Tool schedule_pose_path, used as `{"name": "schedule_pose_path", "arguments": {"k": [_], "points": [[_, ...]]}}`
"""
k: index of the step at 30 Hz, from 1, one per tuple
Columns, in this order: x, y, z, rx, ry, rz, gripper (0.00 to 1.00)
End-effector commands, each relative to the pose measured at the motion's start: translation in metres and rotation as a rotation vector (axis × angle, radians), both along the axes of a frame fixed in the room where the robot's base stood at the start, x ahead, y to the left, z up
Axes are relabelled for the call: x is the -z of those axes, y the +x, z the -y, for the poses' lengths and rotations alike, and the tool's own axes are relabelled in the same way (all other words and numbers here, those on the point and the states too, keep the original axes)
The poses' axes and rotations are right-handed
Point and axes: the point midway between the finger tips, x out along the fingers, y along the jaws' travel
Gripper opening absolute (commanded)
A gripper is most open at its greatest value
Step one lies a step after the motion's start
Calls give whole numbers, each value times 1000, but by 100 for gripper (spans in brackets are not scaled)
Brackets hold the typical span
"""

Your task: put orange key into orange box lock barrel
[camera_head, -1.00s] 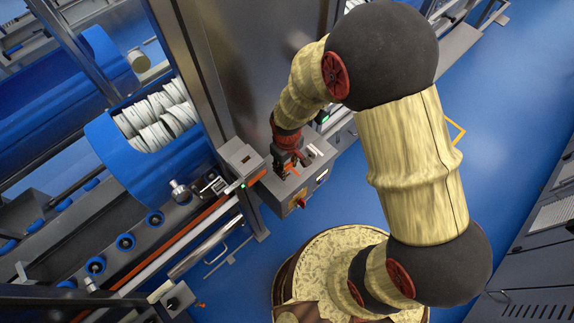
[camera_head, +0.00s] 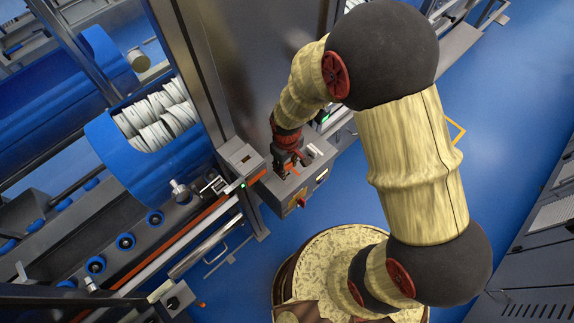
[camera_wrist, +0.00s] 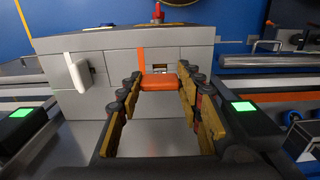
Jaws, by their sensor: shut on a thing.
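The orange key (camera_wrist: 158,81) is between the fingertips of my gripper (camera_wrist: 159,84), which is shut on it in the wrist view. A grey box (camera_wrist: 108,72) with an upright orange stripe (camera_wrist: 141,60) stands directly in front of the key. A small metallic fitting with a dark opening (camera_wrist: 160,69), which looks like the lock barrel, shows just above the key. The key's front end is hidden, so I cannot tell whether it touches the barrel. In the head view my gripper (camera_head: 285,163) is over the grey box (camera_head: 285,196), and its fingers hide most of the key.
A white handle (camera_wrist: 77,72) sticks out on the left of the box's face. A red knob (camera_head: 303,203) is on the box in the head view. A conveyor with a blue tub (camera_head: 150,150) stands to the left. Blue floor (camera_head: 510,150) is clear at the right.

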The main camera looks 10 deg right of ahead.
Motion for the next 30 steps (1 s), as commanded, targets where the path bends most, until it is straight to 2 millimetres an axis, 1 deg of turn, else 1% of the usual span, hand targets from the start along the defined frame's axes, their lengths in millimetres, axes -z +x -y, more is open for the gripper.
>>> {"name": "schedule_pose_path", "arguments": {"k": [11, 30], "points": [[1, 0, 0, 0, 0, 0, 8], [15, 0, 0, 0, 0, 0, 8]]}}
